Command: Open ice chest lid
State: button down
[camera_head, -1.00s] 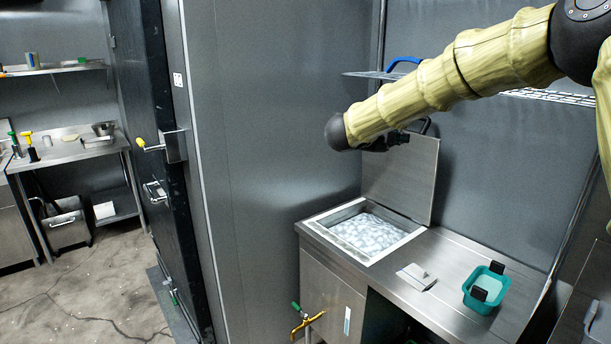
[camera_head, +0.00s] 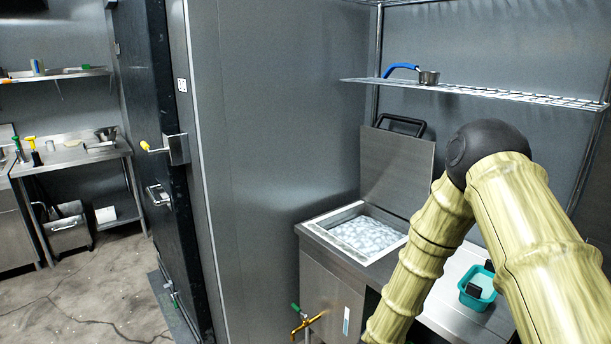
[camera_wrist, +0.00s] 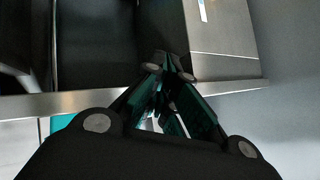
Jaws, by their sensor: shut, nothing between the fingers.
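The ice chest (camera_head: 312,232) is a steel bin set into the counter, with ice (camera_head: 366,236) showing inside. Its lid (camera_head: 398,170) stands upright at the back of the opening, leaning near the wall, with a black handle (camera_head: 400,125) at its top edge. In the head view my arm is bent in front of the counter and its end runs below the picture, so my gripper is hidden there. In the wrist view my gripper (camera_wrist: 170,68) is shut with nothing between the fingertips, in front of steel cabinet fronts. It is apart from the lid.
A teal container (camera_head: 478,288) sits on the counter right of the chest, partly behind my arm. A wire shelf (camera_head: 500,95) above holds a blue-handled pan (camera_head: 428,77). A brass tap (camera_head: 306,323) juts out below the chest. Floor (camera_head: 75,295) is open at left.

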jog(key=s+f+n+g+y, duration=0.15)
jog(key=s+f, duration=0.35)
jog(key=s, duration=0.5)
jog(key=s+f+n+g+y, duration=0.1)
jog(key=s+f+n+g, duration=0.15)
jog(key=s+f, duration=0.5)
jog(key=s+f+n+g+y, duration=0.15)
jog(key=s+f, duration=0.25)
jog(key=s, duration=0.8)
jog(key=s+d+n+g, duration=0.1)
jog(key=s+n+g, duration=0.2)
jog(key=s, duration=1.5)
jog(key=shift+d+f+g, duration=0.2)
jog(key=shift+f+g, duration=0.15)
jog(key=shift+g, duration=0.3)
